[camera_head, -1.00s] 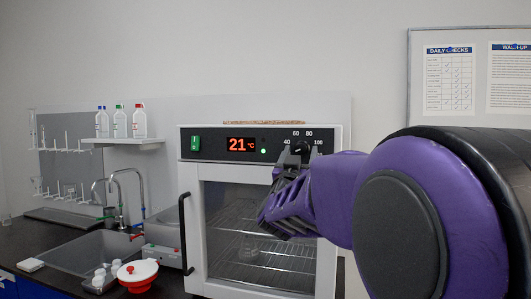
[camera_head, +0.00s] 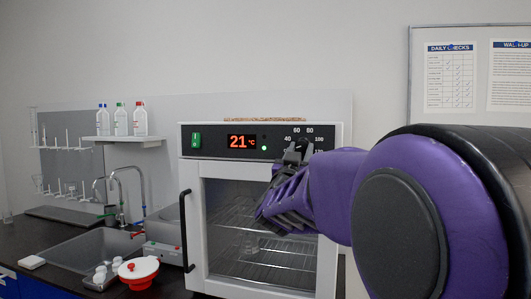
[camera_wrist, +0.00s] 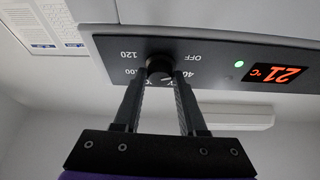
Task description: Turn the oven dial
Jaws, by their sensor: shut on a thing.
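The oven (camera_head: 188,235) is a white box with a glass door and a dark control panel. Its display (camera_head: 242,142) reads 21 °C in red. The black round dial (camera_wrist: 158,66) sits on the panel among the marks OFF, 40, 100 and 120 in the wrist view. My gripper (camera_wrist: 160,80) has its two dark fingers closed in on the dial from both sides. In the head view my gripper (camera_head: 296,155) reaches up to the panel and hides most of the dial.
A green switch (camera_head: 196,140) and a green light are on the panel. The oven door has a black vertical handle (camera_head: 186,230) on its left. A sink (camera_head: 90,250), a red and white container (camera_head: 138,270) and bottles on a shelf (camera_head: 122,140) are to the left.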

